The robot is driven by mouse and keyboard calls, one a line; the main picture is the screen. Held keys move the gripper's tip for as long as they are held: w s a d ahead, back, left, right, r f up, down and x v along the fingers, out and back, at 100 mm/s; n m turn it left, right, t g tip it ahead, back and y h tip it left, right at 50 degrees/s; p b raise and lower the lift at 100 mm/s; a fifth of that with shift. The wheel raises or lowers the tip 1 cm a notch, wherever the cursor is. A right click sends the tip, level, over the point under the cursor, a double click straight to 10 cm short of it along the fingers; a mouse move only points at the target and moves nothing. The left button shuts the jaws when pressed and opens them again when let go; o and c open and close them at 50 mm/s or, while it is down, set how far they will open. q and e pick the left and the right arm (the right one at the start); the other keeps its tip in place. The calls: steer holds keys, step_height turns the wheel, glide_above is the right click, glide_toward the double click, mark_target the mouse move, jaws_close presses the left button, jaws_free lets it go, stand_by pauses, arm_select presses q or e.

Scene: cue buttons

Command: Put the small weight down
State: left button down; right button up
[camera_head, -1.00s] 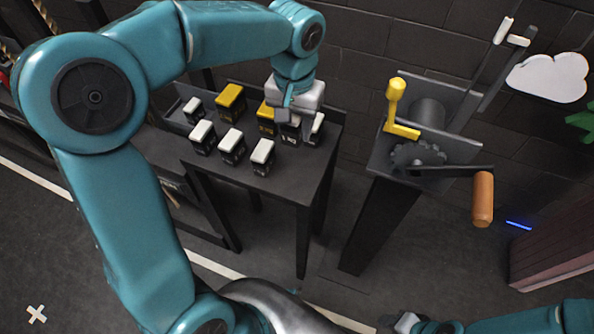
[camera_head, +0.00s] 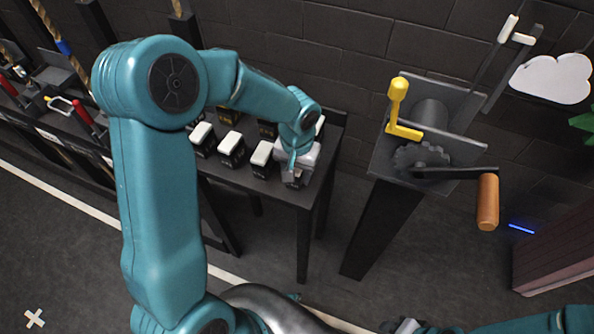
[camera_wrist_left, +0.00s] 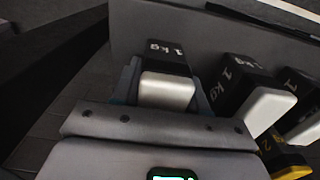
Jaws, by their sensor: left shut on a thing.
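My left gripper (camera_head: 294,172) is shut on a small black weight with a pale top, at the front right corner of the dark table (camera_head: 308,205). In the left wrist view the held weight (camera_wrist_left: 168,72) sits between the jaws and reads "1 kg". In the head view the gripper mostly hides it, and I cannot tell whether its base touches the table. Similar white-topped weights (camera_head: 231,145) stand in a row to its left. My right gripper (camera_head: 405,326) shows only partly at the bottom edge, its jaws unclear.
Other weights, some yellow-topped (camera_head: 229,114), stand behind the row, partly hidden by my left arm. A stand with a crank, an orange handle (camera_head: 487,202) and a yellow lever (camera_head: 397,100) is to the right, across a gap. A wall closes the back.

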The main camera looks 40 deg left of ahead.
arm_select(q)
steer(key=c, duration=0.6)
jaws_free()
steer(key=shift+f, duration=0.15)
step_height(320, 180, up, 12)
steer(key=shift+s+r+p, duration=0.1)
steer(key=shift+r+p, duration=0.1)
steer(key=shift+p, duration=0.2)
steer(key=shift+f, duration=0.1)
